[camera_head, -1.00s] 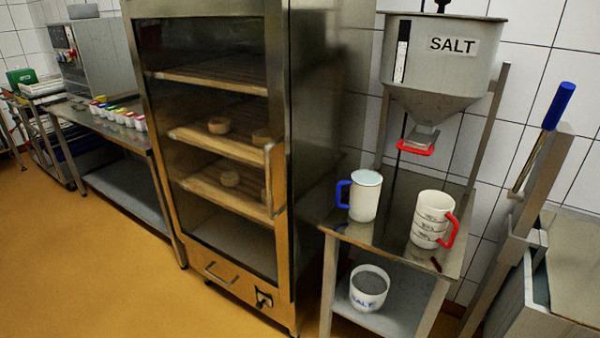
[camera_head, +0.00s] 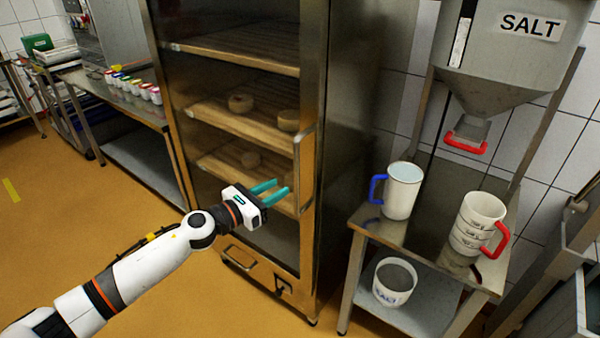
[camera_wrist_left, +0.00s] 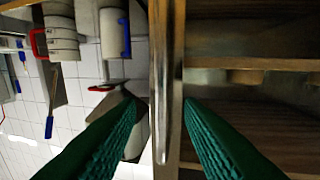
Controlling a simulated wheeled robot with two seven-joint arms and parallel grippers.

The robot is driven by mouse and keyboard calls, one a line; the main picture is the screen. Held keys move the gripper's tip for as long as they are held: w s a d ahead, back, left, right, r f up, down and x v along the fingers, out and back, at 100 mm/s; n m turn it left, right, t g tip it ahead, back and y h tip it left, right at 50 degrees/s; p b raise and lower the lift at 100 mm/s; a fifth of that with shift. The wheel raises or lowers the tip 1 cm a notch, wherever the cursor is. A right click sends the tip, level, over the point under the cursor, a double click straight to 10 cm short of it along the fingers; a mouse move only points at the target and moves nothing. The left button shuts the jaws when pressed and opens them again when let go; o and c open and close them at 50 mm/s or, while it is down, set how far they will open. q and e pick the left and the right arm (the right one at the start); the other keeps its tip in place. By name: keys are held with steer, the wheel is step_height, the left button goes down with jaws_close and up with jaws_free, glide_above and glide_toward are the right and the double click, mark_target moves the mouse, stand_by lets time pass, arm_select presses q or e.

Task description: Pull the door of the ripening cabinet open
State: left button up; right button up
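The ripening cabinet (camera_head: 318,190) stands in the middle of the head view, with a glass door (camera_head: 225,70) that is shut. Wooden shelves with a few round cheeses show behind the glass. The upright metal door handle (camera_head: 297,173) is on the door's right side. My left gripper (camera_head: 276,191) is open, with its teal fingers pointing toward the handle, just short of it. In the left wrist view the handle (camera_wrist_left: 168,90) runs between the two spread green fingers (camera_wrist_left: 165,104), and neither finger appears to touch it. My right gripper is in neither view.
A steel table (camera_head: 440,250) right of the cabinet bears a blue-handled jug (camera_head: 403,192) and red-handled measuring jugs (camera_head: 474,225). A salt hopper (camera_head: 505,55) hangs above. Another table (camera_head: 135,105) with coloured tubs stands left. The floor (camera_head: 60,215) before the cabinet is open.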

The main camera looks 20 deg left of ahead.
arm_select(q)
steer(key=x, duration=0.7)
steer(key=shift+w+d+p, duration=0.15)
steer(key=shift+w+p, duration=0.25)
steer(key=shift+f, duration=0.1)
steer(key=shift+c, duration=0.5)
jaws_close()
